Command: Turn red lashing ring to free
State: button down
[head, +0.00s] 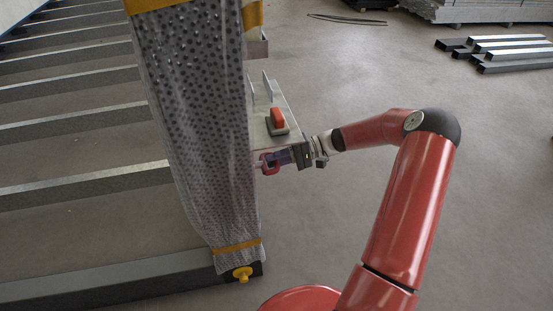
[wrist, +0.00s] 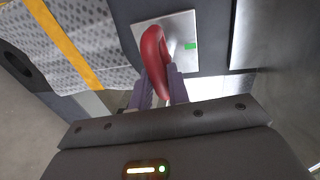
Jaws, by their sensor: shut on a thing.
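The red lashing ring (wrist: 153,48) is a red loop in front of a metal plate (wrist: 190,30) with a small green mark (wrist: 190,46) on its right part. My gripper (wrist: 158,92) is shut on the lower part of the ring, with its purple-grey fingers on either side of it. In the head view the ring (head: 269,165) shows at the post's right side, at the tip of my gripper (head: 277,159). The ring's mount is partly hidden by the ring.
The post is wrapped in bubble film (head: 205,120) with orange straps. A shelf-like plate (head: 268,105) with a red-orange block (head: 278,119) sits just above my gripper. A yellow knob (head: 242,274) is at the post's foot. Metal bars (head: 500,50) lie at the far right; floor between is clear.

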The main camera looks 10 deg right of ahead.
jog(key=shift+s+a+f, duration=0.25)
jog(key=shift+s+a, duration=0.05)
jog(key=shift+a, duration=0.1)
jog(key=c, duration=1.4)
grip_release()
jog(key=shift+a+r, duration=0.1)
jog(key=shift+a, duration=0.05)
jog(key=shift+w, duration=0.1)
jog(key=d+r, duration=0.1)
jog(key=d, duration=0.6)
jog(key=shift+d+r+b, duration=0.25)
jog(key=shift+d+b, duration=0.05)
jog(key=shift+o, duration=0.2)
